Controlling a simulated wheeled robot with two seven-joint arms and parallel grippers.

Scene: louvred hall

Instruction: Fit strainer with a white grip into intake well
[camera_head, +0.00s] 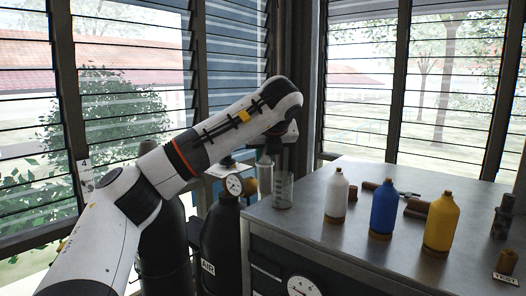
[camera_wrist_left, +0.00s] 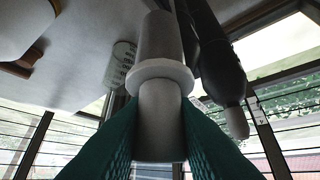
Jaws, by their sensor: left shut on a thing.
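The strainer's white grip (camera_wrist_left: 160,110) shows in the left wrist view as a pale cylinder with a wide collar. My left gripper (camera_wrist_left: 160,138) is shut on it, with a teal finger pad on each side. In the head view my left gripper (camera_head: 268,152) hangs below the bent wrist near the table's left corner, behind the clear beaker. What it holds is small and hard to make out there. I cannot pick out the intake well in either view. My right gripper is in neither view.
The grey table (camera_head: 300,225) carries a clear beaker (camera_head: 283,192), a white bottle (camera_head: 337,195), a blue bottle (camera_head: 383,208) and a yellow bottle (camera_head: 440,222). Brown pieces lie behind them. A black AIR cylinder (camera_head: 222,240) with a gauge stands left of the table. Louvred windows close the back.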

